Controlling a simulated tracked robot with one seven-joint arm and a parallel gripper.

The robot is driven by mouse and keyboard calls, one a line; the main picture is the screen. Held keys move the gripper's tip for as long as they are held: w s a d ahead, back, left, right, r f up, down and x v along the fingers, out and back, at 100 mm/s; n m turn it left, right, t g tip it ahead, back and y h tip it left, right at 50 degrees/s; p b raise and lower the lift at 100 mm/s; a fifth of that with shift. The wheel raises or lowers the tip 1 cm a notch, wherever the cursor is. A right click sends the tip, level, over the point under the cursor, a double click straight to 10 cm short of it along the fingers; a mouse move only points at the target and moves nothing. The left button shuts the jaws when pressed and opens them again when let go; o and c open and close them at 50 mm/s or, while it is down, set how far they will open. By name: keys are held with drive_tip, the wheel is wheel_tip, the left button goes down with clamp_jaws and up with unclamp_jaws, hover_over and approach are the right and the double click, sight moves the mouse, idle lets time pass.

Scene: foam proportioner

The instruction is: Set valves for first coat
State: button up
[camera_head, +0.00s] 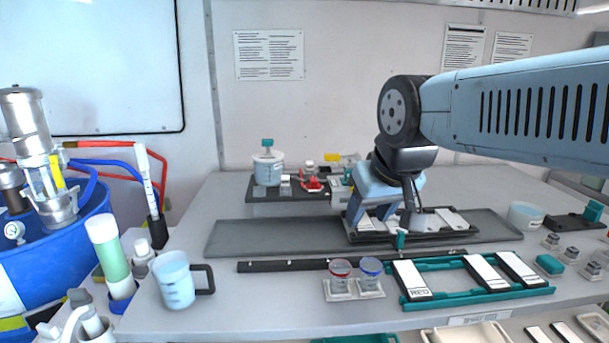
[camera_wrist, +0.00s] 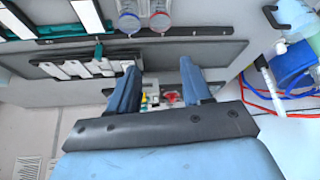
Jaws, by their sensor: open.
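My gripper (camera_head: 371,214) points down over the dark tray with white strips (camera_head: 372,236) at the middle of the bench. Its fingers are apart with nothing between them in the wrist view (camera_wrist: 160,72). I cannot tell if they touch the tray. A small red valve-like part (camera_head: 311,184) sits on the dark back plate, left of and behind my gripper; it shows small between the fingers in the wrist view (camera_wrist: 172,97). A white pot with a teal top fitting (camera_head: 268,167) stands left of it. A teal handle (camera_head: 401,238) is at the tray's front edge. Valve settings are not readable.
A red-topped cup (camera_head: 340,270) and a blue-topped cup (camera_head: 370,268) stand at the front. A teal rack (camera_head: 450,296) holds white cards. A jug (camera_head: 177,281) and blue drum (camera_head: 50,250) with hoses are left. The grey strip (camera_head: 270,238) left of the tray is clear.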

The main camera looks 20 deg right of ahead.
drive_tip(key=shift+o, duration=0.7)
drive_tip(key=shift+w+r, duration=0.25)
drive_tip(key=o, duration=0.3)
drive_tip(key=w+r+n, duration=0.1)
drive_tip(key=w, duration=0.1)
drive_tip(key=w+r+n+g, duration=0.1)
drive_tip(key=w, duration=0.1)
drive_tip(key=w+r+n, duration=0.1)
drive_tip(key=w+r, duration=0.1)
drive_tip(key=shift+w+a+n+h, duration=0.3)
drive_tip(key=shift+h, duration=0.1)
drive_tip(key=shift+o, duration=0.2)
wheel_tip(320, 180, up, 2)
drive_tip(key=n+g, duration=0.5)
drive_tip(key=n, duration=0.7)
hover_over(313, 178)
drive_tip(key=shift+y, duration=0.4)
wheel_tip(313, 178, down, 13)
drive_tip(key=shift+s+f, duration=0.1)
drive_tip(key=shift+s, duration=0.05)
drive_tip(key=c, duration=1)
